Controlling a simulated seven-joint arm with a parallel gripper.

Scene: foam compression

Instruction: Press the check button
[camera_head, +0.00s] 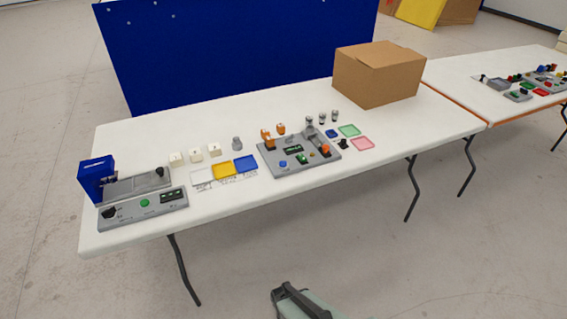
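A grey machine (155,210) with a blue press head (95,172) stands at the left end of the white table. Its front panel carries a green button (145,203), a black knob (109,213) and a dark display (172,196). A second grey panel (290,168) stands at mid-table with a blue button (283,164), a green one (302,158) and orange parts. Labels are too small to read, so I cannot tell which button is the check button.
White blocks (196,154) stand behind white, yellow (224,171) and blue trays (246,163). Green (349,130) and pink trays (362,144) lie at right. A cardboard box (377,74) stands on the far right of the table (400,115). The front edge strip is clear.

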